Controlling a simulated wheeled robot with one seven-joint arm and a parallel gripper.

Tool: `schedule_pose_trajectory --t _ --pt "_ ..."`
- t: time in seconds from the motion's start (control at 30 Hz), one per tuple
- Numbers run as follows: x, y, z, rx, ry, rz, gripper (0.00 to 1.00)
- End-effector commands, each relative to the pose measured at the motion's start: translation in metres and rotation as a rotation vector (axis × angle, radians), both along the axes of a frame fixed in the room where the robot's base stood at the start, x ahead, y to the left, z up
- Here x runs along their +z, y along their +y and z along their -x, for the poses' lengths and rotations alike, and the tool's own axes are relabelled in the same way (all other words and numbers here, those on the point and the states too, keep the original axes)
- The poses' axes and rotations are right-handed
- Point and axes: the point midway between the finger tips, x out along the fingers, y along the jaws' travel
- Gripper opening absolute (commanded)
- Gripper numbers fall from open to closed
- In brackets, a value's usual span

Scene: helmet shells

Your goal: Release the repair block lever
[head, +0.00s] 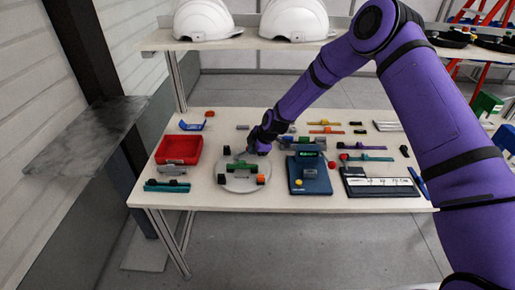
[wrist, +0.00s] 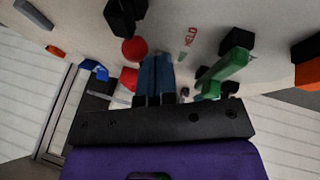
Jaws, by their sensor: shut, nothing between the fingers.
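Red lettering "HELD" (wrist: 190,37) is on the pale surface. My gripper (head: 257,150) is low over the plate's far edge, its blue fingers (wrist: 157,60) shut and empty. Contact is unclear.
A red tray (head: 180,149) stands left of the plate, and a blue fixture (head: 311,184) stands close on the right. Several coloured parts lie along the back and right. White helmets (head: 207,19) sit on the shelf behind. The table's front strip is clear.

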Motion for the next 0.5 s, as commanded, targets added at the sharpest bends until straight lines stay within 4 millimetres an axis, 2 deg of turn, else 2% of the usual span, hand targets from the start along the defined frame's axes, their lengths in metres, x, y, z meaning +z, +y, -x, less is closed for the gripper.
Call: schedule_pose_trajectory --t 0.2,0.5 --pt "-0.0058 0.004 -0.0112 0.002 -0.001 0.001 0.0" --pt "-0.0061 0.004 -0.0118 0.001 0.0 0.001 0.0"
